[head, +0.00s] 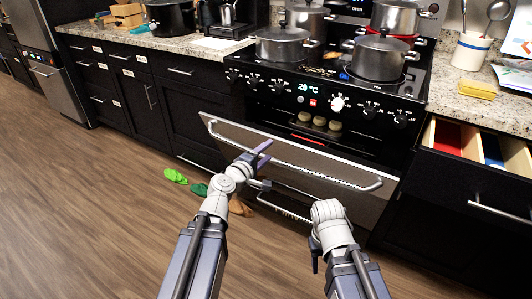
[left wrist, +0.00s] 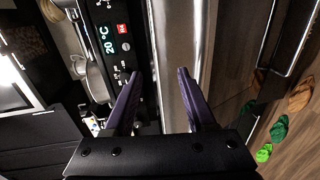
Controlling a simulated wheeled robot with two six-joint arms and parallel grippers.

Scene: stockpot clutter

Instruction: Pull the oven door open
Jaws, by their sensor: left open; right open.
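The oven door (head: 300,165) is partly open in the head view. Its top edge leans out from the black oven, and several round pale buns (head: 320,122) show in the gap behind it. A long silver handle (head: 335,179) runs along its front. My left gripper (head: 263,153) is at the door's upper middle part. In the left wrist view its two purple fingers (left wrist: 158,80) are apart, with the silver door (left wrist: 178,40) beyond them. Whether they touch it is unclear. My right gripper (head: 316,258) is low in front of the door's right half, its fingers mostly hidden.
Pots (head: 380,58) stand on the stove top. A drawer (head: 475,150) at the right is open, with red and blue things in it. Green and brown items (head: 176,176) lie on the wooden floor left of the door. The floor at the left is otherwise clear.

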